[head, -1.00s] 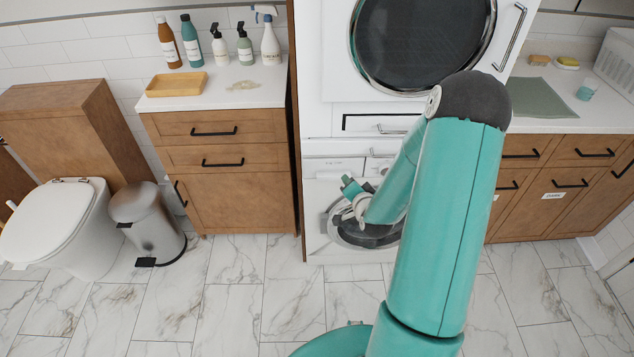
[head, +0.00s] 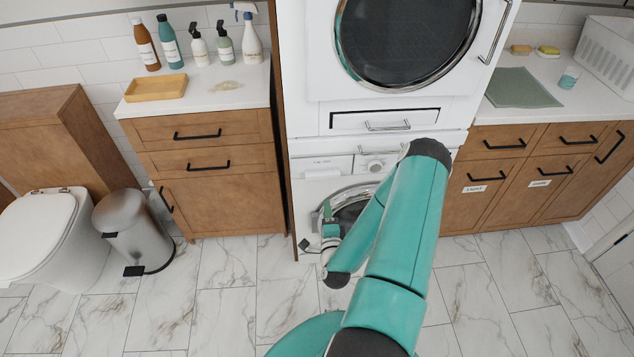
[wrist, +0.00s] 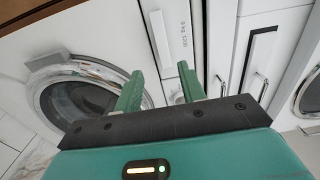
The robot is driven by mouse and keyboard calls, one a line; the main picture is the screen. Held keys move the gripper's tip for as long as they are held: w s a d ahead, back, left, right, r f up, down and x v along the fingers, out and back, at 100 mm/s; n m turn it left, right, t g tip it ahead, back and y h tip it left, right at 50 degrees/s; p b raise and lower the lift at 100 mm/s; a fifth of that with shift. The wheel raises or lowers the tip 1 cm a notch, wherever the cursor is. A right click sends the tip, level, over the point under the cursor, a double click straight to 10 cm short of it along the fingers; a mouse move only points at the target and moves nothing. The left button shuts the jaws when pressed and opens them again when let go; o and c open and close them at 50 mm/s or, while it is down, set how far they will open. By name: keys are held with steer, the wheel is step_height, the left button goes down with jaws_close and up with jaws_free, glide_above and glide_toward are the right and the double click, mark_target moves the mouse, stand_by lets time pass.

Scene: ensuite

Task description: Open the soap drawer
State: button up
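The washing machine (head: 308,195) stands under a dryer in the head view. Its soap drawer (head: 327,167) is a flat white front at the upper left of the machine, left of the round knob, and looks shut. In the wrist view, which is turned sideways, the soap drawer front (wrist: 183,35) with printed text is beyond the fingertips. My gripper (wrist: 160,85) has its two green fingers well apart with nothing between them. In the head view my gripper (head: 329,225) is low in front of the washer door, apart from the soap drawer.
Above the washer are a pull-out panel with a bar handle (head: 381,149), another drawer with a handle (head: 388,126), and the dryer (head: 405,40). Wooden cabinets (head: 235,205) flank the stack. A metal bin (head: 135,230) stands at left. The marble floor in front is clear.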

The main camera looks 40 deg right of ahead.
mark_target(323, 178)
steer(key=x, duration=1.2)
steer(key=shift+w+d, duration=0.15)
steer(key=shift+d, duration=0.25)
steer(key=shift+c, duration=0.4)
jaws_close()
